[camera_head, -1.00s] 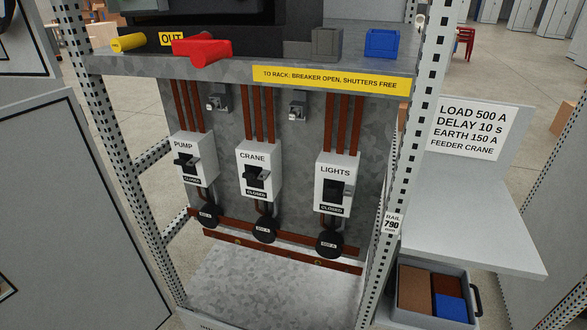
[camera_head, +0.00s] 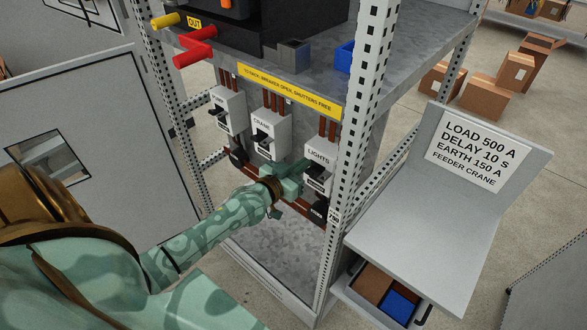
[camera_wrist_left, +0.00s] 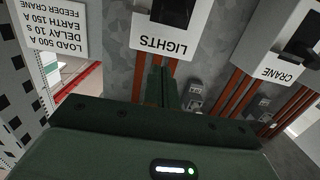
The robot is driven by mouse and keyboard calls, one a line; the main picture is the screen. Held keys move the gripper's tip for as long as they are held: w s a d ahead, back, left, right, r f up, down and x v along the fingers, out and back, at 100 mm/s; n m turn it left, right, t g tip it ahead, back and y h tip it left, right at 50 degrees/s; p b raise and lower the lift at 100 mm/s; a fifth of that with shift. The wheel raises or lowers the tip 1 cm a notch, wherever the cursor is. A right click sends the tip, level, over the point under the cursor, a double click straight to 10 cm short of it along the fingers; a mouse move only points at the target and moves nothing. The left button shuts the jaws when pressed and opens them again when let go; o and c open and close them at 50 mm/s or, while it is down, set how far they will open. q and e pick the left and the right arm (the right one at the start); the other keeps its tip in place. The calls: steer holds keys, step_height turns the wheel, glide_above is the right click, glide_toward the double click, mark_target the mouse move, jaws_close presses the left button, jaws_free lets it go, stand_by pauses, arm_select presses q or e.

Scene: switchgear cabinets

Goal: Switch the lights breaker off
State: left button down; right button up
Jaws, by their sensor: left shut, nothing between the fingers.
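The lights breaker (camera_head: 321,160) is a white box with a dark recess on the cabinet's back panel, rightmost of three. My left gripper (camera_head: 303,167) is shut and empty, at the left side of this breaker and covering part of it. In the left wrist view, which is upside down, the lights breaker (camera_wrist_left: 148,33) is at top centre with its dark recess cut by the picture edge. The closed fingers (camera_wrist_left: 163,84) point toward its LIGHTS label from just beyond it; contact cannot be told. The handle's position is unclear. My right gripper is out of view.
The crane breaker (camera_head: 270,130) and pump breaker (camera_head: 222,112) are to the left. A perforated post (camera_head: 352,130) stands close on the right. A shelf with a red handle (camera_head: 195,48) is above. A sign (camera_head: 478,150) and an open drawer (camera_head: 385,300) are at right.

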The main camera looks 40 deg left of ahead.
mark_target(320, 155)
arm_select(q)
steer(key=w, duration=0.2)
steer(key=w+f+b, duration=0.1)
steer(key=w, duration=0.2)
steer(key=shift+d+f, duration=0.15)
steer(key=shift+d, duration=0.05)
steer(key=shift+s+f+b, duration=0.6)
steer(key=shift+s+f, duration=0.1)
steer(key=shift+f, duration=0.3)
steer(key=shift+s+a+f, duration=0.1)
steer(key=shift+s+f, duration=0.05)
steer(key=shift+f, duration=0.3)
